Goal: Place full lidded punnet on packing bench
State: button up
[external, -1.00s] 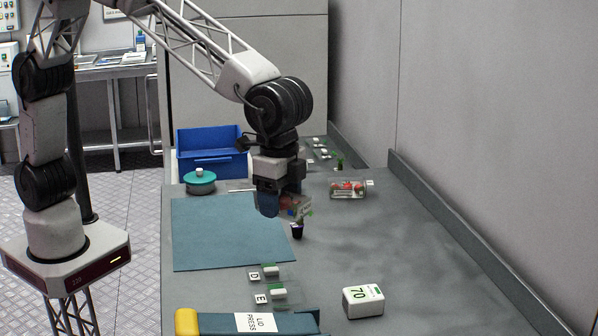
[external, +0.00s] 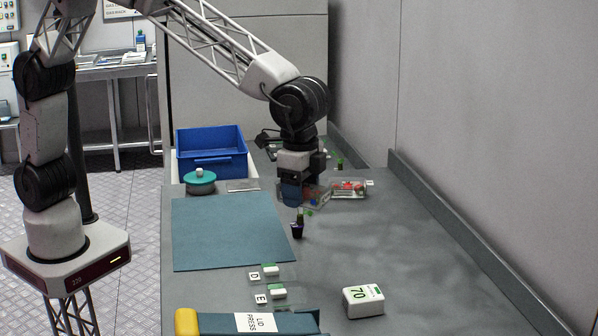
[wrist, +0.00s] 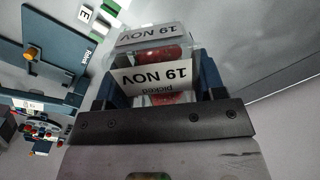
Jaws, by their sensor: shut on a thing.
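My gripper (external: 303,195) is shut on a clear punnet (external: 319,197) with red fruit inside. It holds the punnet over the far part of the grey bench (external: 400,243). In the wrist view the held punnet (wrist: 158,97) sits between the fingers and bears a white "19 NOV" label; a second such label shows beyond it. Another clear punnet of red fruit (external: 348,188) stands on the bench just right of the held one. The two look very close, and I cannot tell whether they touch. The underside of the held punnet is hidden.
A small dark pot with a plant (external: 298,229) stands in front of my gripper. A teal mat (external: 225,240), a blue crate (external: 210,165) and a teal-lidded round pot (external: 200,185) are left. The right middle is clear.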

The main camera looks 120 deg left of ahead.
jog(key=s+a+f+n, duration=0.2)
jog(key=s+a, duration=0.6)
jog(key=a, duration=0.6)
jog(key=s+a+f+n, duration=0.2)
jog(key=s+a+f, duration=0.2)
jog(key=s+a, duration=0.4)
jog(key=s+a+f+n, duration=0.2)
jog(key=s+a, duration=0.6)
jog(key=a, duration=1.3)
jog(key=shift+s+a+f, duration=0.1)
jog(key=shift+a+f, duration=0.1)
jog(key=shift+f, duration=0.9)
jog(key=s+a+f+n, duration=0.2)
jog(key=s+a+f, duration=0.1)
jog(key=s+a, duration=0.7)
jog(key=s, duration=0.4)
jog(key=shift+f, duration=0.25)
jog(key=shift+f, duration=3.15)
jog(key=shift+f, duration=1.85)
